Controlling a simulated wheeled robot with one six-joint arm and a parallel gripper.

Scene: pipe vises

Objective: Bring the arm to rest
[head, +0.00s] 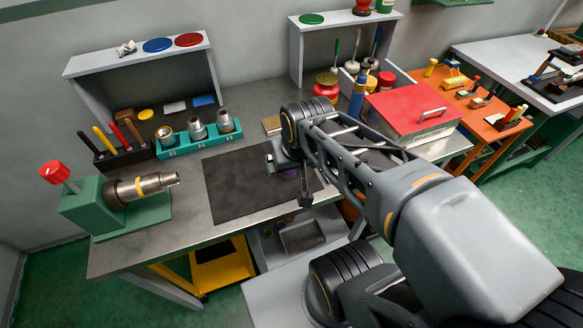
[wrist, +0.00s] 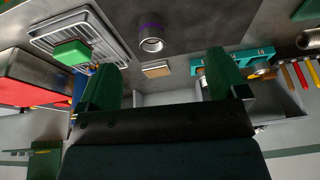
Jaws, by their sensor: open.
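My gripper (head: 303,187) hangs above the dark mat (head: 238,184) on the workbench in the head view. In the wrist view its two green fingers (wrist: 163,78) stand wide apart with nothing between them. A metal ring-shaped fitting with a purple band (wrist: 151,40) stands beyond the fingertips, apart from them; in the head view my arm mostly hides it. The green vise (head: 85,208) at the left holds a metal pipe piece (head: 142,187).
A teal holder (head: 198,143) with several metal fittings and a tool rack (head: 120,154) stand at the back left. A red box (head: 408,108) is at the right. The wrist view shows a wire rack (wrist: 88,28) with a green block (wrist: 72,54). The mat's left part is bare.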

